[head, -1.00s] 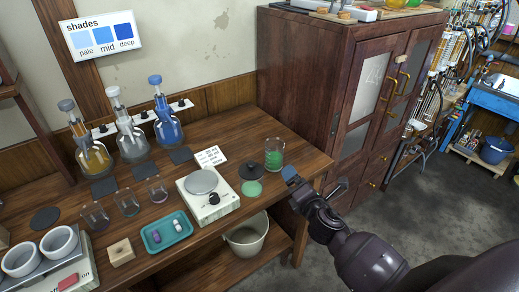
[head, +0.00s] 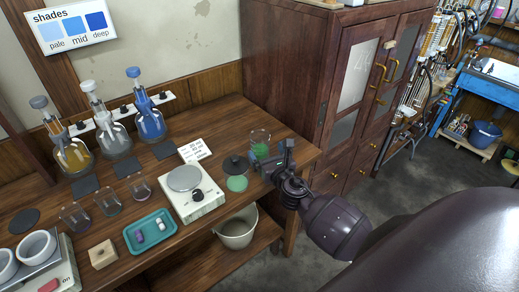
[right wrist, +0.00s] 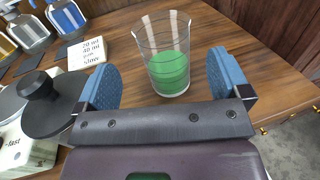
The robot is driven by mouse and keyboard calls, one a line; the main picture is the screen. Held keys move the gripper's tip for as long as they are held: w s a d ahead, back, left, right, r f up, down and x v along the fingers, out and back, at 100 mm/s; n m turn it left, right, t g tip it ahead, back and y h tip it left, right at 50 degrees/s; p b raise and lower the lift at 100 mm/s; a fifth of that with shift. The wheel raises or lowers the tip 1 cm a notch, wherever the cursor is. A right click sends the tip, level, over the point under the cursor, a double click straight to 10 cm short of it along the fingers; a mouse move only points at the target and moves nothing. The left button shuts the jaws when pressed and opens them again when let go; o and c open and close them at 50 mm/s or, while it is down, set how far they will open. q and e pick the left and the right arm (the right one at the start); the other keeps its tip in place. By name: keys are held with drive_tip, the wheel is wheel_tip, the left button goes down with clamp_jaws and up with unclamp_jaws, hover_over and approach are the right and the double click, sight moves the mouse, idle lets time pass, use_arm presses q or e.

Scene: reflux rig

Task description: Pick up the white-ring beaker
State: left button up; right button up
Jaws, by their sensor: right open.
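A clear glass beaker with green contents (head: 260,141) stands upright near the right end of the wooden bench. It is large in the right wrist view (right wrist: 168,62), with a pale rim; I cannot clearly tell a white ring on it. My right gripper (head: 273,161) is open and empty at the near side of this beaker, hiding part of it. In the right wrist view its blue-padded fingers (right wrist: 162,84) are wide apart, with the beaker ahead between them and a gap on both sides. Smaller beakers (head: 108,202) stand farther left. My left gripper is not in view.
A teal tray (head: 150,232) and flasks (head: 150,121) are farther left. A tall cabinet (head: 300,70) stands behind right.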

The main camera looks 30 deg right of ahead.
sight(263, 145)
drive_tip(key=shift+w+d+r, duration=0.1)
drive_tip(key=shift+w+d, duration=0.15)
drive_tip(key=shift+w, duration=0.85)
drive_tip(key=shift+w+d+f, duration=0.1)
drive_tip(key=shift+w+d, duration=0.2)
drive_tip(key=shift+w, duration=0.75)
drive_tip(key=shift+w+d+r, duration=0.1)
drive_tip(key=shift+w+d, duration=0.15)
drive_tip(key=shift+w, duration=0.85)
drive_tip(key=c, duration=1.1)
